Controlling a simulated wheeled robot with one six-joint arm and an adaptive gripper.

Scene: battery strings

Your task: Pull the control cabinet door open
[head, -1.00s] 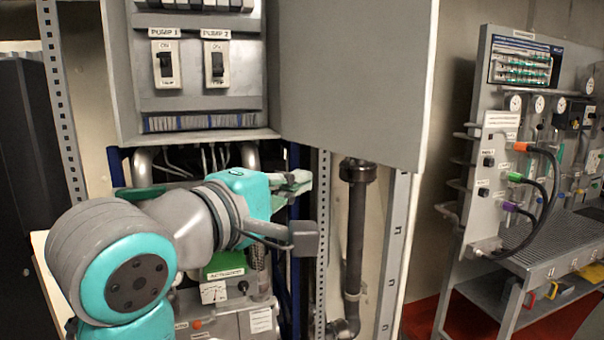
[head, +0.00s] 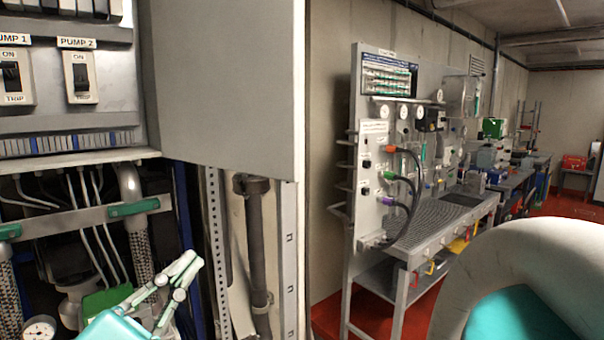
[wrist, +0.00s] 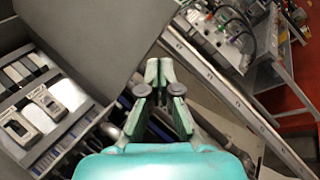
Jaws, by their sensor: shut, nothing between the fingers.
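The control cabinet (head: 70,120) is at the left of the head view, its inside exposed, with PUMP 1 and PUMP 2 switches. Its grey door (head: 225,80) stands open, swung out to the right of the switches. The door is also at the top left of the wrist view (wrist: 90,35). My gripper (head: 190,262) is below the door in the head view, in front of the pipes under the cabinet. In the wrist view its green fingers (wrist: 159,70) are together and empty. No door handle shows in either view.
Pipes and cables (head: 95,220) lie under the cabinet. A perforated upright (head: 215,250) and a dark pipe (head: 257,240) stand below the door. A test bench (head: 440,235) with gauges and hoses stands to the right, with red floor around it.

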